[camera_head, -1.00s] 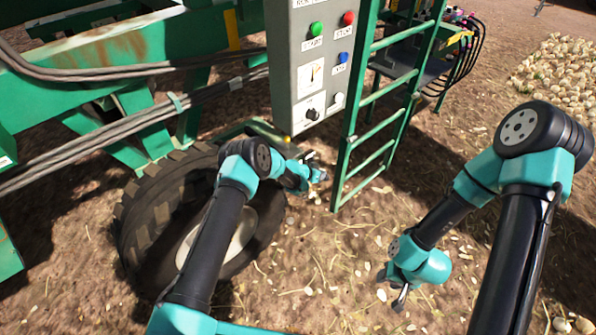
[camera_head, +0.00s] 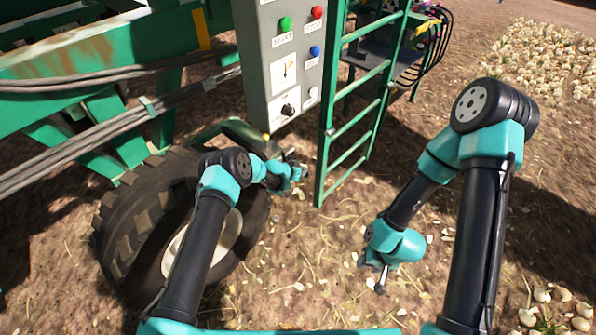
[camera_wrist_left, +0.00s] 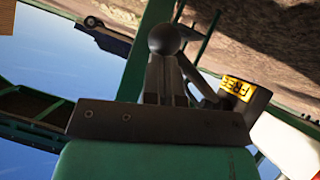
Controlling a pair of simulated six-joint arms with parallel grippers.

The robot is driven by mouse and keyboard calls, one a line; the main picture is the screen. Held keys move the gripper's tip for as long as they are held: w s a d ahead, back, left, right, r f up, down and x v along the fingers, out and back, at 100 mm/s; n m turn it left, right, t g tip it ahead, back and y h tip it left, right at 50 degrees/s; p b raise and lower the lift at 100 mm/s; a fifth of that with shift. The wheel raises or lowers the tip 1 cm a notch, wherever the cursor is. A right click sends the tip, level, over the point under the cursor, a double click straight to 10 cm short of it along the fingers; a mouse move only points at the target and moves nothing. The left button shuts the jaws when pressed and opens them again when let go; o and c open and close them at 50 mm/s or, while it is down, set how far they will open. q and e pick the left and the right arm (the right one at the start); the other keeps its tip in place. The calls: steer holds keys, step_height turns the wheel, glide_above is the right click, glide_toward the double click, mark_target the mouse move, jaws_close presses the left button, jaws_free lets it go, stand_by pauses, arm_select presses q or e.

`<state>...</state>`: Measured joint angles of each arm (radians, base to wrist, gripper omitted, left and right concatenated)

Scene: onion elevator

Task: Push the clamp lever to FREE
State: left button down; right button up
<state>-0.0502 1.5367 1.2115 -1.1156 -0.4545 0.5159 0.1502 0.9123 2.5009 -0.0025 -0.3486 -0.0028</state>
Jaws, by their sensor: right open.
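A yellow FREE label (camera_wrist_left: 238,88) sits on a block to the right of the lever, with a gap between knob and label. I cannot make out the lever in the head view. My right gripper (camera_head: 381,280) is open and empty above the soil.
A grey control box (camera_head: 286,55) with buttons hangs above my left gripper. A green ladder (camera_head: 350,125) stands just right of it, and a large tyre (camera_head: 120,225) lies to its left. Onions (camera_head: 555,65) are heaped at the far right. Open soil surrounds my right gripper.

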arm_select(q)
steer(key=w+d+r+v, duration=0.1)
steer(key=r+v, duration=0.1)
steer(key=v, duration=1)
steer(key=shift+s+r, duration=0.2)
steer(key=shift+r, duration=0.2)
steer(key=shift+a, duration=0.1)
steer(key=s+a+f+n+g+y, duration=0.1)
steer(key=s+a+f+n+y, duration=0.15)
steer(key=s+a, duration=0.55)
steer(key=s+a+f+n+g+y, duration=0.1)
steer(key=s+a+n, duration=0.25)
steer(key=s, duration=0.85)
steer(key=s+a+r+n+g, duration=0.1)
steer(key=s+a+g, duration=0.1)
steer(key=s, duration=0.8)
steer(key=s+a+r+n+g+y, duration=0.1)
steer(key=s+a, duration=0.3)
steer(key=s, duration=0.6)
steer(key=shift+s+r+n+g, duration=0.4)
steer(key=shift+r+n+g, duration=0.1)
